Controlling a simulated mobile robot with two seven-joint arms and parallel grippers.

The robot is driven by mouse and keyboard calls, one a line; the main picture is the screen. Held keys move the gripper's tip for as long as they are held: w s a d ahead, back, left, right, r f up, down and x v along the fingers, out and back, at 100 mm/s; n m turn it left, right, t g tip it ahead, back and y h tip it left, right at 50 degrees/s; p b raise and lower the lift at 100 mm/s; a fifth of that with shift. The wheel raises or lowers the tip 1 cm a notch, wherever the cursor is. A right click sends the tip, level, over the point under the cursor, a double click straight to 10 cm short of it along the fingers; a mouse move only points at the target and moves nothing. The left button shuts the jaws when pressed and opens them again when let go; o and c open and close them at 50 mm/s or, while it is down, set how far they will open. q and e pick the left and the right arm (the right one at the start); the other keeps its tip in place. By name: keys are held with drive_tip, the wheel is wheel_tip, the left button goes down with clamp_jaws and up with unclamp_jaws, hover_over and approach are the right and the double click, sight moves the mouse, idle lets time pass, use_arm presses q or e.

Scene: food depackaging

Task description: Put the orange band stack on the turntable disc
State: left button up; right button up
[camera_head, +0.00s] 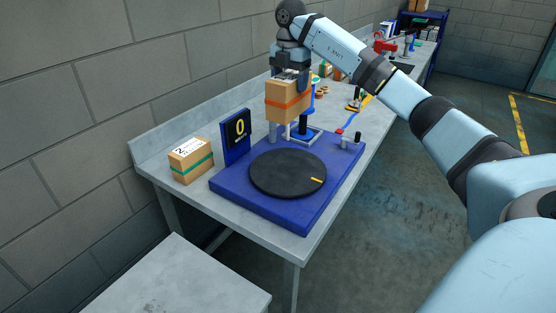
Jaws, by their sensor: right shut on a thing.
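The orange band stack (287,102) is a brown cardboard block with an orange band around it. My right gripper (290,82) is shut on its top and holds it in the air, over the back part of the blue base. The turntable disc (285,172) is black and round with a yellow mark near its right edge, and its top is bare. It sits on a blue base (262,212) on the bench. The stack is above and behind the disc in the picture, apart from it. My left gripper is not in view.
A box with a green band (191,163) stands left of the base. A blue panel showing 0 (238,130) stands at the base's left corner. Posts and a small red part (340,131) are behind the disc. Tools lie farther along the bench. A grey table (175,285) is in front.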

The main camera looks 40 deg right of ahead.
sight(290, 104)
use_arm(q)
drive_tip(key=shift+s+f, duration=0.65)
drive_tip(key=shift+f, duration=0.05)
use_arm(e)
drive_tip(key=f, duration=0.6)
drive_tip(key=shift+s+f, duration=0.3)
drive_tip(key=shift+f, duration=0.05)
use_arm(q)
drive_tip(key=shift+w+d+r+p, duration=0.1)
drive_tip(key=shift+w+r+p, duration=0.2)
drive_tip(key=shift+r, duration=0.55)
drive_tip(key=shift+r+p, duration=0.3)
drive_tip(key=shift+p, duration=0.1)
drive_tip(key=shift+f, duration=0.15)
use_arm(e)
wheel_tip(290, 104, down, 13)
drive_tip(key=shift+w, duration=0.15)
drive_tip(key=shift+f, duration=0.1)
drive_tip(key=o, duration=1.2)
drive_tip(key=shift+c, duration=0.2)
